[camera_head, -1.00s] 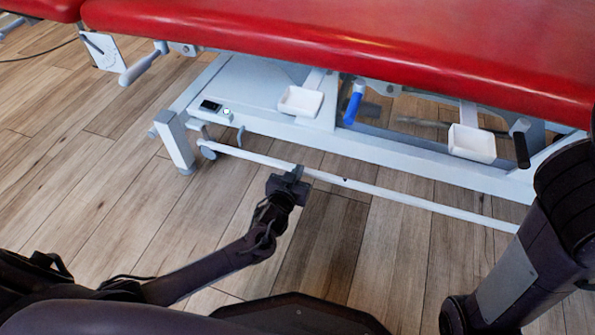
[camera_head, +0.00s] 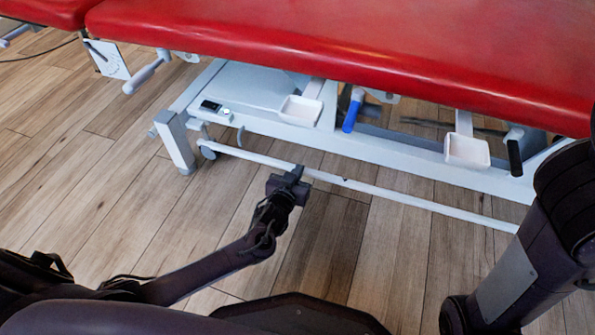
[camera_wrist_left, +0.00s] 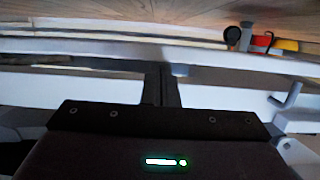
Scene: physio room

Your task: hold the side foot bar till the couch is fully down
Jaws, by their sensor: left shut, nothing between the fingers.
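The red couch (camera_head: 330,50) spans the top of the head view above a white base frame (camera_head: 380,150). The long white side foot bar (camera_head: 400,200) runs low along the near side of the base. My left gripper (camera_head: 296,172) is shut with nothing between its fingers. Its fingertips are at the bar, seeming to rest on it from above. In the left wrist view the shut fingers (camera_wrist_left: 161,84) reach to a pale bar. My right arm shows at the right of the head view, but its gripper is out of view.
White trays (camera_head: 300,110) (camera_head: 467,150), a blue-handled lever (camera_head: 352,112) and a black-handled lever (camera_head: 514,155) sit under the couch. A small black handset (camera_head: 210,105) lies on the base frame. The wooden floor (camera_head: 90,190) at left is clear.

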